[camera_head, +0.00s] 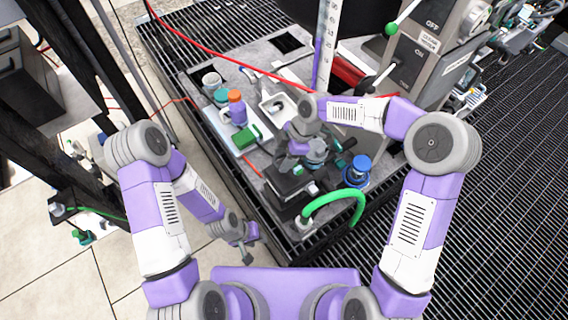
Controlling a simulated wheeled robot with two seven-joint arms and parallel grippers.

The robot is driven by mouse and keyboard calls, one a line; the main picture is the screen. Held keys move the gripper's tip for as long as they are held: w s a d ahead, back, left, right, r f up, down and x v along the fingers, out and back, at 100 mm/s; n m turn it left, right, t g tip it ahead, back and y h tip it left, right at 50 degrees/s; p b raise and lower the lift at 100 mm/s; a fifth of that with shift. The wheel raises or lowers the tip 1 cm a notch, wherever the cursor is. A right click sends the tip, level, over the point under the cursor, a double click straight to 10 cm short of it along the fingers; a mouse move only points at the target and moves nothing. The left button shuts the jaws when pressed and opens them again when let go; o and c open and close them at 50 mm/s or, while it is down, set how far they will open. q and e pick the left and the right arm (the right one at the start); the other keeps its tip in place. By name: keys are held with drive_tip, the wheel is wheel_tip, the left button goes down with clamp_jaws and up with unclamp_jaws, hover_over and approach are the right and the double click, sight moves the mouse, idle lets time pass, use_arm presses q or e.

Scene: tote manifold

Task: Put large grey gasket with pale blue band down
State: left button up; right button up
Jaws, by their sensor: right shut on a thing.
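My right gripper (296,158) reaches down over the middle of the grey work surface. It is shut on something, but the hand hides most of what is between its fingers. A small grey round piece with a paler bluish band (316,150) shows right at the hand. It looks like the large grey gasket, though its outline is partly covered, and I cannot tell whether it touches anything below. My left gripper (247,260) hangs low, off the near left edge of the surface and away from the objects. Its fingers are too small to read.
A pale tray (240,150) holds an orange-capped purple bottle (236,108) and a green block (246,137). A white open box (277,106) is behind. A black box (289,183), a blue container (356,172) and a green hose (345,194) crowd the near side.

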drive_tip(key=shift+f+b, duration=0.3)
drive_tip(key=shift+f, duration=1.7)
drive_tip(key=shift+f, duration=0.15)
drive_tip(key=o, duration=1)
drive_tip(key=shift+r, duration=0.35)
drive_tip(key=p+v, duration=0.2)
drive_tip(key=v, duration=0.9)
drive_tip(key=shift+d+r, duration=0.25)
drive_tip(key=shift+d, duration=0.05)
